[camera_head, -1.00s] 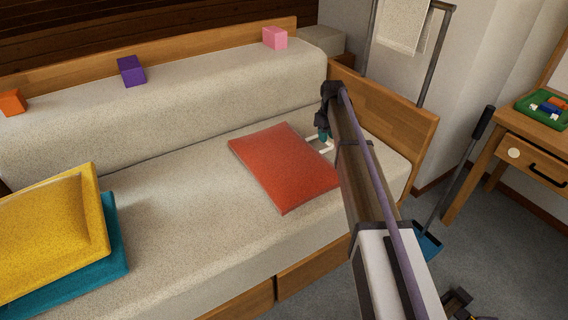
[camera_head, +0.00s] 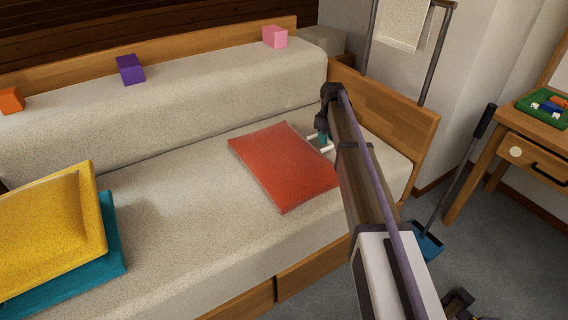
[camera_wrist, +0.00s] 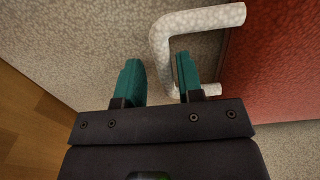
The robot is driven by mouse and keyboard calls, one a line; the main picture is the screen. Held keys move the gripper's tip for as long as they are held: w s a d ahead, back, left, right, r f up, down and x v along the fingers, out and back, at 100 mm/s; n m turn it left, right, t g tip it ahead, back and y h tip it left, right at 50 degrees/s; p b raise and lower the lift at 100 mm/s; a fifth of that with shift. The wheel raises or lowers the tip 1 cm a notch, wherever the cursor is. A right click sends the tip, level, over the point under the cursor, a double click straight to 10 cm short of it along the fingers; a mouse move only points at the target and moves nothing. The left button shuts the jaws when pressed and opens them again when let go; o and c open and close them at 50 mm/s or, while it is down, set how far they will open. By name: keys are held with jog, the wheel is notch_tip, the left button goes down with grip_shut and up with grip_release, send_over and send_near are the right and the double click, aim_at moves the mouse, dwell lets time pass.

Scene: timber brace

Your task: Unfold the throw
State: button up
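The throw is a flat, red, folded panel (camera_head: 283,166) on the sofa seat, near its right end. Its right edge carries a white handle (camera_wrist: 158,45), mostly hidden behind my gripper in the head view. In the wrist view the red throw (camera_wrist: 275,65) is at the right. My gripper (camera_wrist: 161,75) is open, its two teal fingers apart. The handle's outer bar runs between the fingers, with the right finger inside the loop and the left finger outside. In the head view my gripper (camera_head: 322,138) is low beside the throw's right edge.
A wooden sofa end (camera_head: 390,110) stands close right of my gripper. A yellow cushion (camera_head: 45,235) and a teal cushion (camera_head: 115,245) lie at the left. Purple (camera_head: 130,70), pink (camera_head: 275,37) and orange (camera_head: 11,100) blocks sit on the backrest. The seat left of the throw is clear.

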jog(key=shift+f+b, duration=1.35)
jog(key=shift+f, duration=0.1)
dwell(0.4)
jog(key=shift+r, duration=0.15)
jog(key=c, duration=0.6)
jog(key=shift+r, duration=0.1)
